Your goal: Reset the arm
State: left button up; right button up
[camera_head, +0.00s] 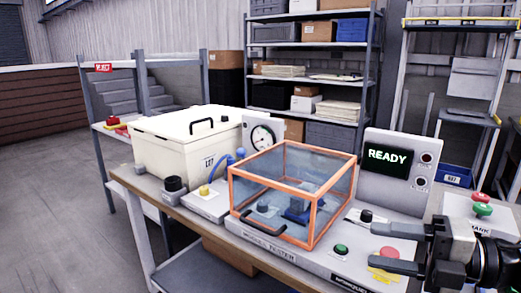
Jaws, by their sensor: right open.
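My right gripper (370,247) comes in at the lower right, with its black body at the picture's edge. Its two grey fingers point left and are spread apart with a gap between them. They appear over the right part of the tester's base, and a pink button (389,252) shows in the gap. I cannot tell how high the fingers are above it. I see nothing held between them. My left gripper is not in view.
An orange-framed clear box (318,216) stands on the bench, left of the gripper. Behind are a screen reading READY (388,156), a white lidded bin (165,148) and a dial gauge (262,137). Red and green buttons (482,204) stand at right. Shelves (312,57) are behind; open floor is left.

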notch_tip(320, 180, down, 16)
jog(key=s+a+m+t+h+p, duration=0.15)
jog(key=m+t+h, duration=0.6)
jog(key=m, duration=1.25)
jog(key=s+a+f+m+g+h, duration=0.3)
jog(key=s+a+f+m+g, duration=0.2)
jog(key=s+f+m, duration=0.4)
notch_tip(320, 180, down, 2)
jog(key=shift+s+a+f+h, duration=0.1)
jog(key=shift+s+a+h, duration=0.25)
jog(key=shift+s+a, duration=0.35)
